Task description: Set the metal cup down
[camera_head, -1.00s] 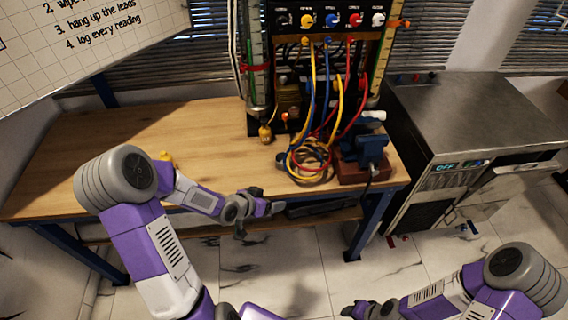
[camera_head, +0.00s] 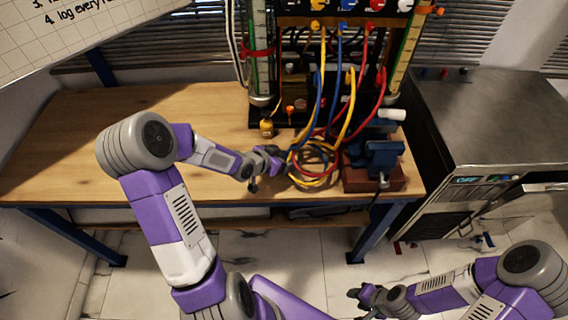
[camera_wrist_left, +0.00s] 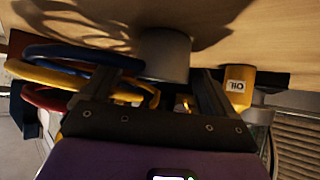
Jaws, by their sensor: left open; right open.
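The metal cup (camera_wrist_left: 165,54) is a plain grey cylinder in the left wrist view, against the wooden table top (camera_wrist_left: 265,30). It shows between the two fingers of my left gripper (camera_wrist_left: 168,88), which are open with a gap on each side of it. In the head view I cannot make out the cup at my left gripper (camera_head: 272,160), which is low over the table's front part, left of the coiled leads. My right gripper (camera_head: 362,297) is open and empty, low in front of the table, away from the cup.
Coiled yellow, blue and red leads (camera_head: 315,165) lie close beside my left gripper. A yellow oil can (camera_wrist_left: 239,80) stands near it on the other side. A blue vise (camera_head: 375,158) and the gauge rig (camera_head: 345,65) stand further right and behind. The table's left is clear.

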